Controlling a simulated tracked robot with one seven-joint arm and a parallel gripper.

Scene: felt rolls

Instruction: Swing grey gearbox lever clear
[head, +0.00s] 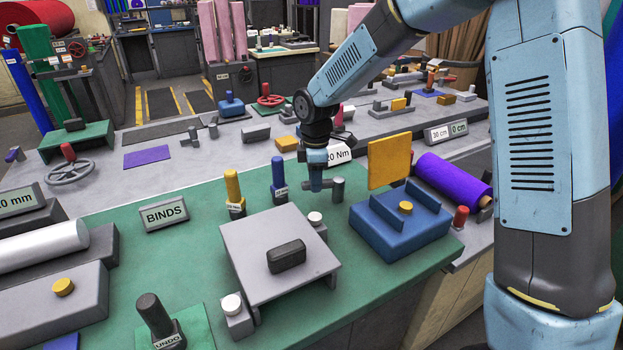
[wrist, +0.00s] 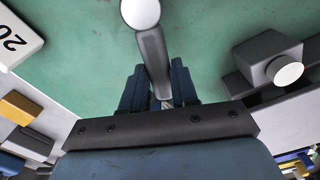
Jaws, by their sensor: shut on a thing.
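The grey lever (head: 338,188) stands on the green bench top, with an upright post and a short arm reaching left. My gripper (head: 316,184) is above the bench and shut on that arm. In the wrist view the lever (wrist: 152,52) runs from a pale round end at the top down between my gripper's two blue fingers (wrist: 158,95). The fingers hide the held end. I cannot make out a separate gearbox housing around the post.
A grey raised plate (head: 245,240) with a black handle stands in front, left of the lever. A blue block (head: 385,238) with a yellow panel (head: 389,160) is to the right. Blue (head: 279,175) and yellow (head: 233,188) levers stand left. Green bench top is clear around the lever's post.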

